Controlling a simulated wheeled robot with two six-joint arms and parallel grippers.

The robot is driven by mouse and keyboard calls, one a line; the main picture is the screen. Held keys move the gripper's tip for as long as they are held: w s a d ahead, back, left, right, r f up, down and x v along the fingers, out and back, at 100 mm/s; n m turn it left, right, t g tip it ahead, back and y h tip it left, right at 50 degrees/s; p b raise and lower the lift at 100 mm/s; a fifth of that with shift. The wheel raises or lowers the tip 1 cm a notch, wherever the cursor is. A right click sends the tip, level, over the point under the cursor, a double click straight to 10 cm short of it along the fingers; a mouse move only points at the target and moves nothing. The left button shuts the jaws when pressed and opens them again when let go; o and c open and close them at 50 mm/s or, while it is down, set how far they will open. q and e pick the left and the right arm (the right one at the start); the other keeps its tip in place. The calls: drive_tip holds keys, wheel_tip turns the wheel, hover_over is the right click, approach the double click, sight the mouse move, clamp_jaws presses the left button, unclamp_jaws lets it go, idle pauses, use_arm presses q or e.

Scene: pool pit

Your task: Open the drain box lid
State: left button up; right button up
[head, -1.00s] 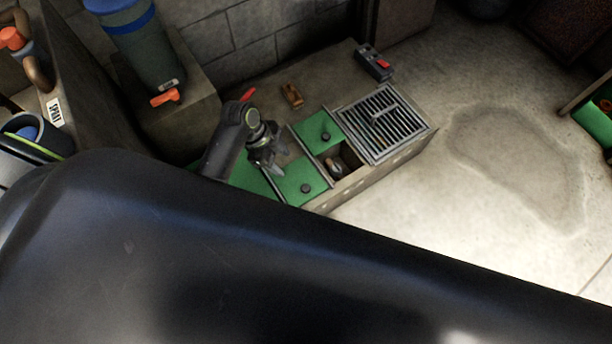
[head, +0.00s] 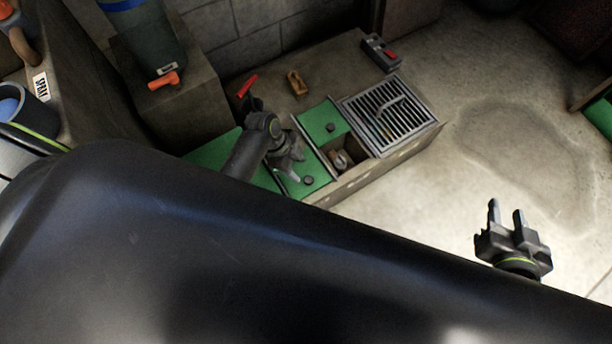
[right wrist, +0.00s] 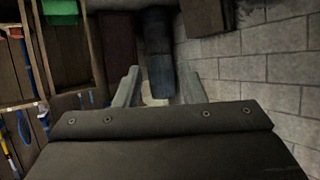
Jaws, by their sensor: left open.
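The drain box (head: 375,174) is a low concrete box near the wall. A metal grate (head: 388,116) with a raised handle covers its right part. Green lids with dark knobs, one at the back (head: 321,121) and one at the front (head: 312,184), lie left of the grate. An open compartment between them and the grate holds a small object (head: 340,160). My left gripper (head: 297,163) is open above the front green lid, partly covering it; contact cannot be told. My right gripper (head: 507,208) is open and empty over the floor at right; its spread fingers show in the right wrist view (right wrist: 157,90).
A grey device with a red button (head: 382,54) and a small brown object (head: 297,84) sit behind the box. A dark cylinder with an orange handle (head: 165,80) stands at left. The floor (head: 470,120) right of the box is clear, with a dark stain. My dark arm hides the foreground.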

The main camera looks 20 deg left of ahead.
sight(308, 180)
use_arm(q)
drive_tip(key=b+x, duration=0.1)
drive_tip(key=x, duration=0.2)
drive_tip(key=shift+d+f+b, duration=0.15)
drive_tip(key=shift+f+b, duration=0.2)
drive_tip(key=b+x, duration=0.1)
drive_tip(key=x, duration=0.2)
drive_tip(key=shift+f, duration=0.1)
drive_tip(key=shift+d+f+b, duration=0.1)
drive_tip(key=shift+b, duration=0.2)
use_arm(e)
wheel_tip(308, 180, up, 21)
drive_tip(key=s+a+n+t+y, duration=0.1)
drive_tip(key=n+t, duration=0.3)
drive_tip(key=t, duration=1)
drive_tip(key=shift+s+a+y, duration=0.3)
drive_tip(key=shift+a, duration=0.05)
drive_tip(key=shift+f, duration=0.1)
use_arm(q)
clamp_jaws()
